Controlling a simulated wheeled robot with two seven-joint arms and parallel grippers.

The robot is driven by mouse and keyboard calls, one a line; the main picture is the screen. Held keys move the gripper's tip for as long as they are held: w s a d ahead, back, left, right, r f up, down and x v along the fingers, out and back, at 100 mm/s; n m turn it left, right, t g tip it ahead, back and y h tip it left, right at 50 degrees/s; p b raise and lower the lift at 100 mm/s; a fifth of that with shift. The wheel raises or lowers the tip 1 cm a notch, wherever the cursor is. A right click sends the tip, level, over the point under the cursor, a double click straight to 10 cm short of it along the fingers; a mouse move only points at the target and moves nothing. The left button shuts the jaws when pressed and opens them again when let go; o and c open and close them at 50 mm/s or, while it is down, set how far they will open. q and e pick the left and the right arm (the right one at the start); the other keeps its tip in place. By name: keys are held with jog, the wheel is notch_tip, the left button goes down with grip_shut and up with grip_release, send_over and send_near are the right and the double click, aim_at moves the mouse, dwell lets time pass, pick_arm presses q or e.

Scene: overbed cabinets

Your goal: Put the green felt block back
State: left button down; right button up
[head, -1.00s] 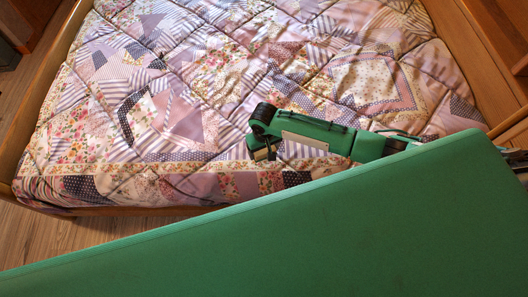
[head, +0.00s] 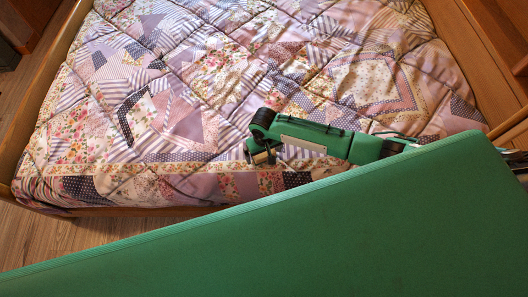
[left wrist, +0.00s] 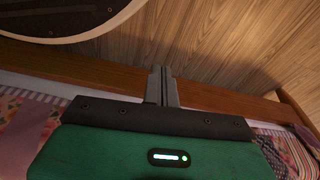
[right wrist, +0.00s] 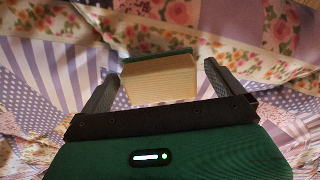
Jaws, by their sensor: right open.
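The green felt block (right wrist: 160,82) lies on the patchwork quilt in the right wrist view. Its near face is tan and ribbed, with a green strip along its far top edge. My right gripper (right wrist: 160,80) is open, with one finger on each side of the block and a gap showing on both sides. In the head view my right gripper (head: 263,155) is low over the quilt near the bed's front edge; I cannot clearly make out the block there. My left gripper (left wrist: 162,86) has its fingers together and empty, over the bed's wooden rail.
The patchwork quilt (head: 190,100) covers the bed, with folds and ridges. A wooden rail (left wrist: 80,66) runs along the bed edge, with wood-plank floor (left wrist: 220,45) beyond it. Wooden furniture (head: 490,60) stands at the right.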

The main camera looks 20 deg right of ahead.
pick_arm(q)
jog(key=f, duration=0.1)
jog(key=s+f+p, duration=0.1)
jog(key=s+a+f, duration=0.1)
jog(key=f, duration=0.1)
jog(key=shift+s, duration=0.2)
pick_arm(e)
notch_tip(320, 180, up, 12)
